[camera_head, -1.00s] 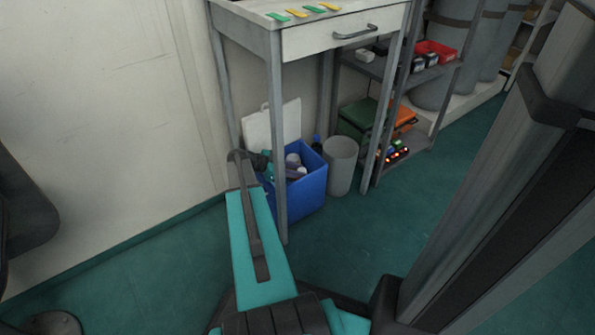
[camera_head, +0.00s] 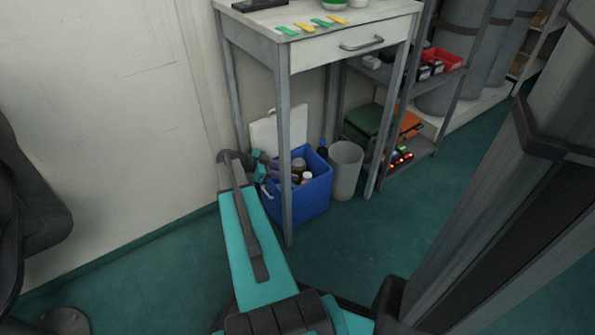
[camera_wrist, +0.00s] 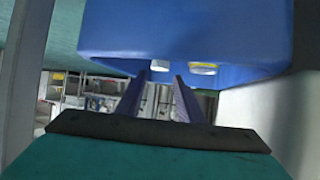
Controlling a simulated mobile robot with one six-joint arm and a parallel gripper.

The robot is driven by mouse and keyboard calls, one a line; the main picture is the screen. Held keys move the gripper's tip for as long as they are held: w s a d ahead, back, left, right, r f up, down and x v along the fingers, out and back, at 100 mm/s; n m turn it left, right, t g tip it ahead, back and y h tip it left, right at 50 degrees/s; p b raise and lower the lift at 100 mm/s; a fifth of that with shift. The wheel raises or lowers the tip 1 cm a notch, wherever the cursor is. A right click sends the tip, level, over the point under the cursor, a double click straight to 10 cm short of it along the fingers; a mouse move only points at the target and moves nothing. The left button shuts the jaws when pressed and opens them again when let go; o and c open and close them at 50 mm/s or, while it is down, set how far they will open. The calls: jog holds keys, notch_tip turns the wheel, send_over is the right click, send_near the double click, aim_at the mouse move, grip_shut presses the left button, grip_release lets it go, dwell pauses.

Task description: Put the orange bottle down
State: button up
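My gripper (camera_head: 276,172) is at the left side of the blue box, by its rim. In the wrist view my gripper (camera_wrist: 160,82) shows two separated fingers with nothing held between them. The blue box (camera_head: 308,200) stands on the floor under the table; its wall (camera_wrist: 185,28) fills the top of the wrist view. Several bottles stand in the box, one with a brownish top (camera_head: 298,164) and one with a pale cap (camera_head: 307,176). Two pale caps show past the fingertips. No bottle shows clearly as orange; the box wall hides the lower parts.
A white lid (camera_head: 285,125) leans behind the box. A grey bin (camera_head: 345,172) stands just right of it. Table legs (camera_head: 284,150) rise close in front of the box. The table top (camera_head: 270,22) carries coloured tags. A shelf (camera_head: 425,148) stands further right. The floor in front is clear.

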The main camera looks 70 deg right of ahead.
jog(key=shift+p+v, duration=0.8)
jog(key=shift+v, duration=1.9)
jog(key=shift+w+r, duration=0.1)
